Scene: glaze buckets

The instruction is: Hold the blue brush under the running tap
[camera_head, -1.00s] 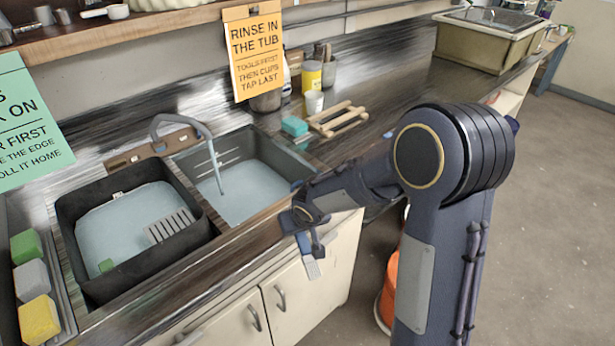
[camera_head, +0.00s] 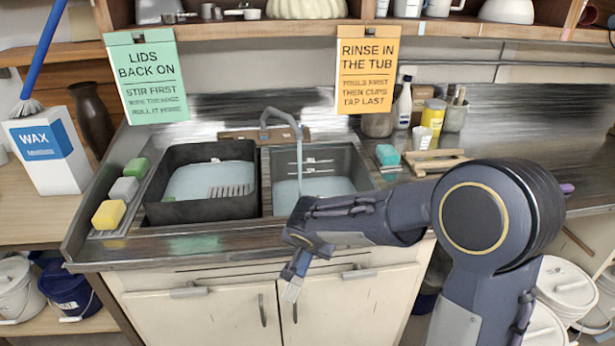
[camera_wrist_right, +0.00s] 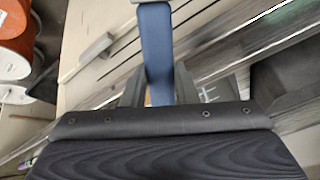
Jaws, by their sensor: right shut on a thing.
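The tap (camera_head: 279,112) arches over the right basin (camera_head: 345,160), and a thin stream (camera_head: 299,160) runs from it into the water there. My right gripper (camera_wrist_right: 160,88) is shut on the blue brush (camera_wrist_right: 154,40), whose flat blue handle shows between the fingers in the wrist view. In the head view the brush (camera_head: 293,283) hangs tilted, light end down, before the cabinet doors and below the counter's front edge, apart from the stream. The right forearm hides the basin's front right part. My left gripper is out of view.
A black tub (camera_head: 205,211) with water and a slotted grey piece fills the left basin. Sponges (camera_head: 109,214) lie at its left. A teal block (camera_head: 388,155) and wooden rack (camera_head: 437,161) stand right. Another blue-handled brush (camera_head: 45,55) is by the WAX box (camera_head: 47,152).

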